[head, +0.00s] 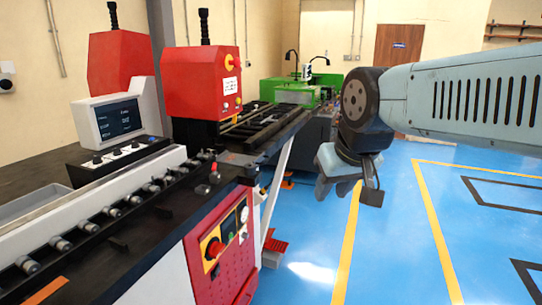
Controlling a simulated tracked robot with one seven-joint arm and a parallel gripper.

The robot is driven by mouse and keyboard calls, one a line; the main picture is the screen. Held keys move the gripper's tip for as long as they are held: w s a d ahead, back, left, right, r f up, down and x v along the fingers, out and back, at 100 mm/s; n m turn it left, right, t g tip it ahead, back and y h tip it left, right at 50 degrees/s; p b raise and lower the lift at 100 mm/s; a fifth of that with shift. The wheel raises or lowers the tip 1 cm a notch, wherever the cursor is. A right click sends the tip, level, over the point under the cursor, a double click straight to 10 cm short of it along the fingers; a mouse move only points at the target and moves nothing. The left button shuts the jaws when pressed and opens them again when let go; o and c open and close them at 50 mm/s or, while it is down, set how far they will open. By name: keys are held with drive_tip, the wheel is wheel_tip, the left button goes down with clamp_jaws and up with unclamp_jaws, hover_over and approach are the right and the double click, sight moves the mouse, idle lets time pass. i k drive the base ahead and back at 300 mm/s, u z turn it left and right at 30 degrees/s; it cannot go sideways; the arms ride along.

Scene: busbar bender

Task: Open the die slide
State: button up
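The busbar bender fills the left side of the head view, with a red press head (201,85) over a dark bed. A black railed frame (285,128) extends right from under this head; I cannot tell whether it is the die slide. A small red-topped knob (214,177) stands on the near edge of the bed. My gripper (348,192) hangs at the end of my arm, right of the machine and over the blue floor. It appears apart from the machine. Its fingers are small and partly hidden by the wrist, so their opening is unclear.
A monitor (118,118) stands on the machine at left, behind a row of rollers (110,213). A red control panel (225,243) with a knob is on the near side. A green machine (290,90) stands behind. The blue floor (400,240) at right is clear.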

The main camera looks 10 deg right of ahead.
sight(226, 157)
drive_tip(key=z, duration=0.1)
drive_tip(key=i, duration=1)
drive_tip(key=u, duration=0.1)
